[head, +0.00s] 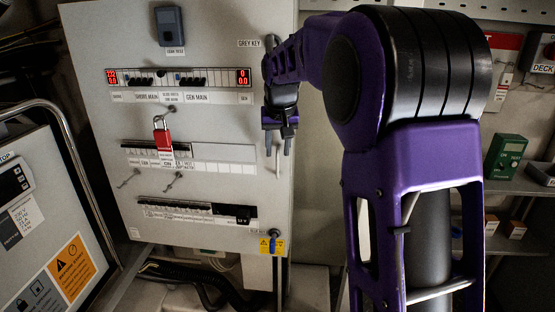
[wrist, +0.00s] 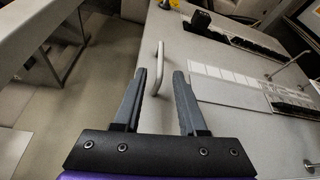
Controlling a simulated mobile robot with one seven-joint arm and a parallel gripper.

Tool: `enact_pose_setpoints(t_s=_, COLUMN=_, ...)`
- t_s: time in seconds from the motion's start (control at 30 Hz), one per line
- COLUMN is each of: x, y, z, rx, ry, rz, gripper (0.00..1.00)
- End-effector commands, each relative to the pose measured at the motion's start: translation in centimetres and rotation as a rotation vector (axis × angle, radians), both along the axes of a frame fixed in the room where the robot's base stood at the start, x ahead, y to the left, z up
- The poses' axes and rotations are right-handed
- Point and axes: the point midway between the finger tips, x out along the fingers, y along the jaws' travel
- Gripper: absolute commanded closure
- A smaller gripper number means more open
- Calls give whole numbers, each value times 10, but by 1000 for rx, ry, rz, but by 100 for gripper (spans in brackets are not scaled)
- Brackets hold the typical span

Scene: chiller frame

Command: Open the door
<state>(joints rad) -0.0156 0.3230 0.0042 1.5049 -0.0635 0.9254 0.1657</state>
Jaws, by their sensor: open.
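The door is a light grey cabinet panel (head: 215,60) with rows of switches and labels, and it looks shut in the head view. Its handle is a slim pale metal bar (head: 278,165) near the right edge, and it shows in the wrist view (wrist: 158,62) standing off the door face (wrist: 225,125). My gripper (head: 277,150) is at the door's right edge, pointing down along it. In the wrist view my gripper (wrist: 160,74) is open, with the near end of the handle between its two fingers. I cannot tell whether either finger touches the handle.
A red padlock (head: 164,140) hangs on the panel. A blue key with a yellow tag (head: 272,244) sits at the lower right corner. A metal rail (head: 85,165) and another cabinet (head: 40,230) stand at left. Shelves with a green box (head: 505,157) are at right.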

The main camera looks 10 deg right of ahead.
Motion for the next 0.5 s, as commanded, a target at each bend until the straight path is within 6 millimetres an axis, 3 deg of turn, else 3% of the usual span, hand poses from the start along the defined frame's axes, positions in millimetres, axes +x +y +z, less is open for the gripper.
enact_pose_setpoints(t_s=0.2, x=10, y=-1, z=-25, rx=0, ry=0, rz=0, gripper=59)
enact_pose_setpoints(t_s=0.5, x=12, y=-2, z=-30, rx=0, ry=-1, rz=0, gripper=59)
